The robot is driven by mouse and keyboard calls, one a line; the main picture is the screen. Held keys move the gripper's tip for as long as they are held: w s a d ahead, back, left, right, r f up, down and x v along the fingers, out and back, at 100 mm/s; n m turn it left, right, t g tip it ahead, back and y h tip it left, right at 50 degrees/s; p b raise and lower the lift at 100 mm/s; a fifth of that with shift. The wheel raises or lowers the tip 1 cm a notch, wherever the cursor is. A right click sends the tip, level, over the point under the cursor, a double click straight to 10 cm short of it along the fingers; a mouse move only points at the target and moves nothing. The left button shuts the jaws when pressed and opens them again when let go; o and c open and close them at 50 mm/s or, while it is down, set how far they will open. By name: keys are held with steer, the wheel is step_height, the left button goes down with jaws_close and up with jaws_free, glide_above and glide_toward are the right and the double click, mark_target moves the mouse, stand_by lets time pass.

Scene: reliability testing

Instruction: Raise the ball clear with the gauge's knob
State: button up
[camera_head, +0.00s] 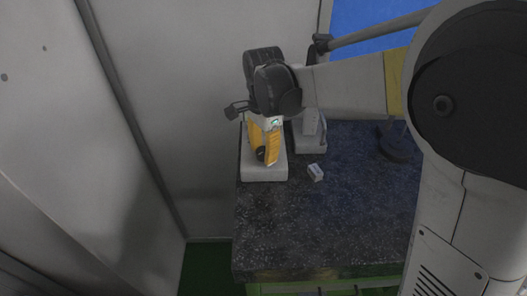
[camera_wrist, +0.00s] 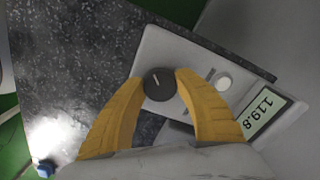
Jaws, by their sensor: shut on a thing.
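The gauge (camera_wrist: 161,50) is a pale grey device with a lit display (camera_wrist: 262,117) that reads 119.8. Its dark round knob (camera_wrist: 158,84) has a white pointer line. My gripper (camera_wrist: 159,86) is shut on the knob, with one yellow finger on each side. A small whitish round piece (camera_wrist: 224,83) sits on the gauge between knob and display; I cannot tell whether it is the ball or a button. In the head view, my gripper (camera_head: 264,152) points down over the pale base of the gauge (camera_head: 264,174), and my wrist hides its upper part.
The gauge stands near the left edge of a dark speckled table (camera_head: 320,225). A dark round object (camera_head: 395,146) is farther right. The front of the table is clear.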

mark_target(263, 151)
steer(key=o, duration=1.2)
step_height(263, 151, up, 12)
